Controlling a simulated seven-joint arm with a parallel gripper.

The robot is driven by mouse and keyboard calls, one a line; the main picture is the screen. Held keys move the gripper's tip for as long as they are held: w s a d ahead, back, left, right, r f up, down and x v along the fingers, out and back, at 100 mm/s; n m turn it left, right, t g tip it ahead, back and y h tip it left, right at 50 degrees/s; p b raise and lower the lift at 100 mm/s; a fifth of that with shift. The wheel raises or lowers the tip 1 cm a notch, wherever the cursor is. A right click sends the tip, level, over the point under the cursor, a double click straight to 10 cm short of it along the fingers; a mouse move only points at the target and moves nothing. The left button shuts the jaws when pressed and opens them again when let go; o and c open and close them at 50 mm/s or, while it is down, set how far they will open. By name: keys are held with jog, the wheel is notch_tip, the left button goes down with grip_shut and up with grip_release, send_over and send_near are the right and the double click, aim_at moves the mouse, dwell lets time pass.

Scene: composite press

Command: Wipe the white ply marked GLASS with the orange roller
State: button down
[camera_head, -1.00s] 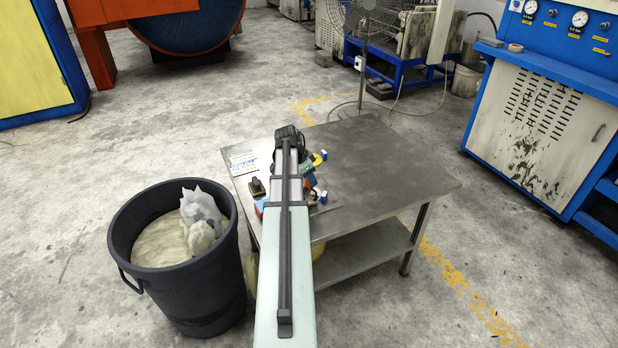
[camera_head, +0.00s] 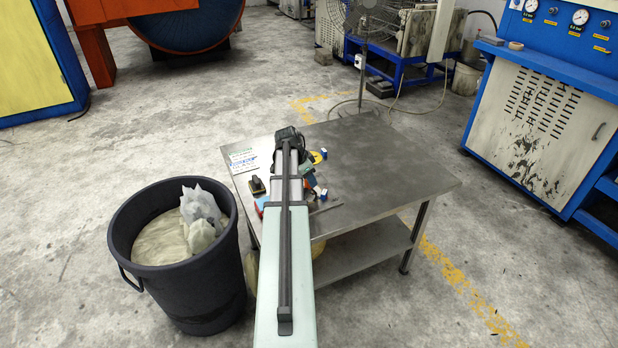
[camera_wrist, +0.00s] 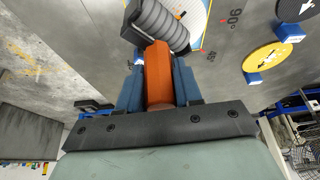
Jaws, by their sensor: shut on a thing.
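My gripper (camera_wrist: 158,85) is shut on the orange handle (camera_wrist: 158,72) of the roller. The roller's grey ribbed head (camera_wrist: 157,24) shows at the top of the wrist view. A white ply with a blue edge (camera_wrist: 199,12) lies beside and partly behind the roller head; its marking is hidden or cut off, and I cannot tell whether the roller touches it. In the head view my arm covers the gripper and most of the ply area on the table.
A yellow disc (camera_wrist: 268,57) with a blue-and-white block lies right of the roller, near a printed "90°". The metal table (camera_head: 385,165) is clear on its right side. A black tool (camera_head: 257,186) lies at its left. A dark bin (camera_head: 180,270) stands left of the table.

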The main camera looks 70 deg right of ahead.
jog(key=shift+d, duration=0.1)
jog(key=shift+d, duration=1.95)
jog(key=shift+a, duration=0.1)
jog(key=shift+a+f, duration=0.25)
jog(key=shift+a, duration=0.9)
jog(key=shift+a, duration=0.95)
jog(key=shift+r, duration=0.1)
